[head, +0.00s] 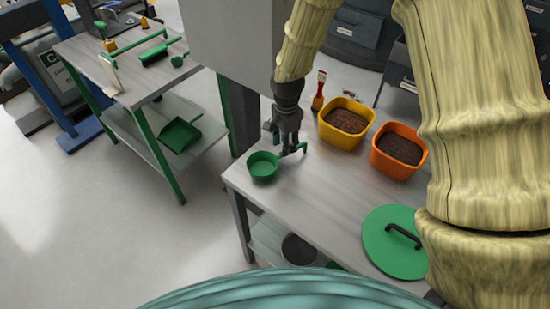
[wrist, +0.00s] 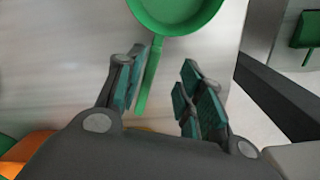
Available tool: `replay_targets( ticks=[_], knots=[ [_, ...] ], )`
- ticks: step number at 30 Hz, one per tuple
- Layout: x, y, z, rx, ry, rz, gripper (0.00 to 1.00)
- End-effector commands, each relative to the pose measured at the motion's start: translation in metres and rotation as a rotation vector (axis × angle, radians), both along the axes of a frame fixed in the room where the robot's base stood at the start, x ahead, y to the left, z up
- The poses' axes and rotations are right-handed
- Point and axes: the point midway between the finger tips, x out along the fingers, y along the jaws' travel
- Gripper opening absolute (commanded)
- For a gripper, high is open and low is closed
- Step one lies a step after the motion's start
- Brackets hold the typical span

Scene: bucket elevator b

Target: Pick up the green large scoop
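The green large scoop (head: 263,167) lies near the left corner of the table, its round bowl to the left and its handle to the right. In the wrist view its bowl (wrist: 178,10) is at the top, and its handle runs down between my fingers. My gripper (head: 287,150) is at the handle just right of the bowl. In the wrist view my gripper (wrist: 166,62) is open, with the handle closer to the left finger and a gap to the right finger. I cannot tell whether the left finger touches the handle.
A yellow tub (head: 346,122) and an orange tub (head: 399,150), both with brown contents, stand right of my gripper. A brush (head: 319,90) is behind. A green lid (head: 394,241) lies at the front right. A second table (head: 130,75) at left holds green tools.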

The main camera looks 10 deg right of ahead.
Motion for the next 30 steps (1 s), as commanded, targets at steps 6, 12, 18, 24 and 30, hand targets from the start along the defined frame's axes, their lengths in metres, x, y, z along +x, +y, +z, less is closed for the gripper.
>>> replay_targets(
  ticks=[6,12,18,24,30],
  knots=[
    [-0.007,0.000,-0.012,0.000,-0.004,0.002,0.38],
    [-0.003,0.001,-0.032,0.000,0.000,0.003,0.38],
    [-0.001,0.000,-0.039,0.000,0.000,0.002,0.38],
    [-0.001,0.000,-0.039,0.000,0.000,0.002,0.34],
    [-0.001,0.000,-0.039,0.000,0.000,0.002,0.00]
  ],
)
